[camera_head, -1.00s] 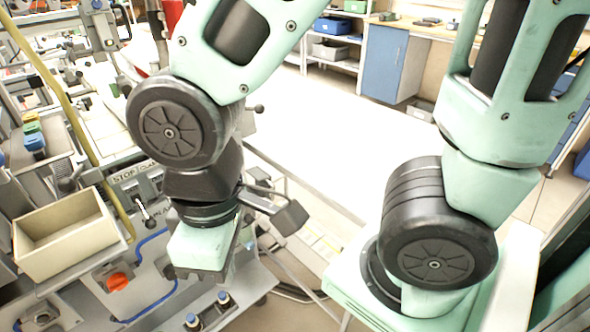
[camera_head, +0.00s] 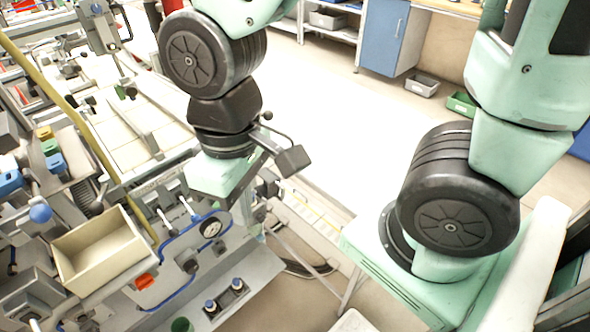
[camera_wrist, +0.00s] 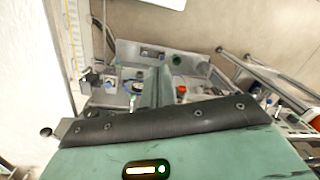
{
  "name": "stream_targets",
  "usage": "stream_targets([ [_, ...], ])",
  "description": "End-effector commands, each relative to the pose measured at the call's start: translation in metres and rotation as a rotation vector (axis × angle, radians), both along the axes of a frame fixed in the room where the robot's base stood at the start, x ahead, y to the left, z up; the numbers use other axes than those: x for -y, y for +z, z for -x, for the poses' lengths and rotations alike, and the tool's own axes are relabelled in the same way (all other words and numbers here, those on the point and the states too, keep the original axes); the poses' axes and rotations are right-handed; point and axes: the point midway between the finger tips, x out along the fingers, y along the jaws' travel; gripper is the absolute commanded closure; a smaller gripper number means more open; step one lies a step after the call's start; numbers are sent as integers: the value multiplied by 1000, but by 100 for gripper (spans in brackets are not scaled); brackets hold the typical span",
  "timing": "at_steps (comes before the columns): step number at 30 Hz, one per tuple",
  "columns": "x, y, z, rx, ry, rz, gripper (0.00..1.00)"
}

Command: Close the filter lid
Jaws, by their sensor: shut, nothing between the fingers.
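My gripper's mint-green housing (camera_head: 222,176) hangs beside the machine's panel with blue tubing (camera_head: 178,240) in the head view; its fingers are hidden there. In the wrist view, my gripper (camera_wrist: 155,85) is shut and empty, its fingers pointing at the machine's grey tray area. I cannot make out for sure which part is the filter lid, or whether it stands open. The panel carries a round gauge (camera_head: 211,228) and an orange-red knob (camera_head: 145,281). A red-orange part also shows in the wrist view (camera_wrist: 181,90), to the right of the fingers.
A cream open bin (camera_head: 102,252) stands left of the panel. Two blue-topped knobs sit on a grey lower shelf (camera_head: 243,276).

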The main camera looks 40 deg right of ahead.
Motion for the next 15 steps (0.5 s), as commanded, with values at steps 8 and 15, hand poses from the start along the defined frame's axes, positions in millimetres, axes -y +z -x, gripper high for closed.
stream_targets([
  [8,41,-27,-63,-185,-525,-46,100],
  [15,122,-67,-123,-400,-1154,-120,100],
])
